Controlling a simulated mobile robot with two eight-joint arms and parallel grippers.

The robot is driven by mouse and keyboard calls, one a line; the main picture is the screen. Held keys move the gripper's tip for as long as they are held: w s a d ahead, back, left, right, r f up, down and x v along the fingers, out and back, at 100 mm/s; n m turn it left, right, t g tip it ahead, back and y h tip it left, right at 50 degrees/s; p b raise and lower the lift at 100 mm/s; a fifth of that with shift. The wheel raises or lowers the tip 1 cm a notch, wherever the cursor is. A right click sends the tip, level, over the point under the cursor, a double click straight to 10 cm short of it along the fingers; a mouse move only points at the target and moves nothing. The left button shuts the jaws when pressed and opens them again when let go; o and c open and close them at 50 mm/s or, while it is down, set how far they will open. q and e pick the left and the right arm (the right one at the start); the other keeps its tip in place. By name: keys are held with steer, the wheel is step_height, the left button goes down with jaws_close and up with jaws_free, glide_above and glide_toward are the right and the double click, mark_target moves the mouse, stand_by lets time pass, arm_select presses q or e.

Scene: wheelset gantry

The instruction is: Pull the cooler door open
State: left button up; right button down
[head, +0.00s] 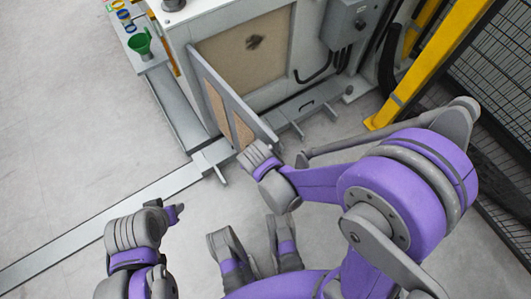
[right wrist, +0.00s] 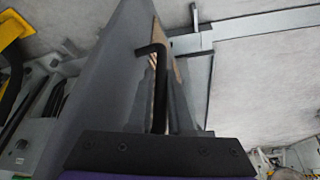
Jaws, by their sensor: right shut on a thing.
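The cooler (head: 185,30) is a pale cabinet at the top of the head view. Its grey door (head: 215,85) stands swung out from the front, with beige panels on it, and a beige face with a dark patch shows behind. My right gripper (head: 258,158) is at the door's free edge, shut on the door handle. The right wrist view shows the black handle (right wrist: 160,85) rising from between the jaws, beside the grey door (right wrist: 110,70).
A green funnel (head: 141,42) stands on a side ledge at upper left. A grey box (head: 350,20) is on the cabinet's right side. A yellow post (head: 430,65) and mesh fence (head: 500,75) bound the right. A floor rail (head: 110,223) crosses at left; open floor surrounds it.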

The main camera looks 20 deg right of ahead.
steer(key=shift+s+a, duration=0.25)
steer(key=shift+a, duration=1.1)
steer(key=shift+s+a, duration=0.2)
steer(key=shift+a, duration=1.15)
steer(key=c, duration=0.8)
jaws_free()
steer(key=shift+c, duration=0.2)
steer(key=p+v, duration=0.4)
steer(key=v, duration=0.6)
steer(key=shift+r, duration=0.4)
steer(key=shift+s+f, duration=0.1)
steer(key=shift+s, duration=0.15)
